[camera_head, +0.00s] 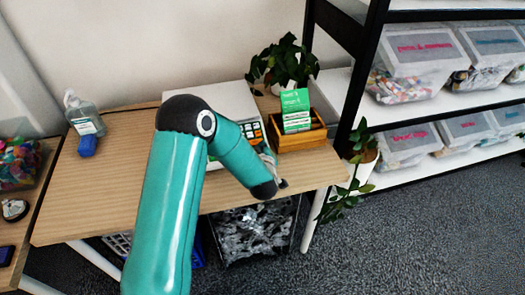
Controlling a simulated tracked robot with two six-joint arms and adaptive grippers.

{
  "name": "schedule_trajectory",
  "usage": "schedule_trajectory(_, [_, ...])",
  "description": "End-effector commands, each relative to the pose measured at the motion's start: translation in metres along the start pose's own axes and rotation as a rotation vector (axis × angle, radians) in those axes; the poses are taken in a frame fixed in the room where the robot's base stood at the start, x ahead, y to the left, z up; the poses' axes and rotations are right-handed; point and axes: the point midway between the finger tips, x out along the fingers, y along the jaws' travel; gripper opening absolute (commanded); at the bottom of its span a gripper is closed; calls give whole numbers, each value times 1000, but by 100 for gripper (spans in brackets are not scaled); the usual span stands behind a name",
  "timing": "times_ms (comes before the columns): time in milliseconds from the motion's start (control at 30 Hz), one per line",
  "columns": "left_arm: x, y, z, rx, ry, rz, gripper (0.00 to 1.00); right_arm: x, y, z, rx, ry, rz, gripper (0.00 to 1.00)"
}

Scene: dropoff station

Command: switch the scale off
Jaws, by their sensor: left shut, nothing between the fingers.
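The scale (190,92) is a pale, flat device on the wooden table. Its keypad (253,132), with light and orange keys, shows at its right front. My teal left arm crosses in front of the scale and hides much of it. My left gripper (281,184) is shut and empty near the table's front edge, in front of and below the keypad. It looks small and partly hidden by the wrist, and I cannot tell whether it touches anything. The scale's power key cannot be made out. My right gripper is not in view.
A wooden box (300,137) with green cards (295,108) stands right of the keypad, with a potted plant (284,63) behind. A clear bottle (84,115) and blue object (86,146) stand at left. A black-framed shelf (345,35) rises at right. The table's left part (105,190) is clear.

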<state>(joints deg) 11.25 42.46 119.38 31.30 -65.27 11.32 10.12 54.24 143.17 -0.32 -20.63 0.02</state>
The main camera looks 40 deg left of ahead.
Motion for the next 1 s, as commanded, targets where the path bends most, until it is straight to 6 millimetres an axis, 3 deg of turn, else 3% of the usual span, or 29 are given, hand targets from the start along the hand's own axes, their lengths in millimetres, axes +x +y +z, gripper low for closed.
schedule_trajectory(1000, [5, -4, 4, 1, 0, 0, 0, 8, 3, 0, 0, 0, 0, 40])
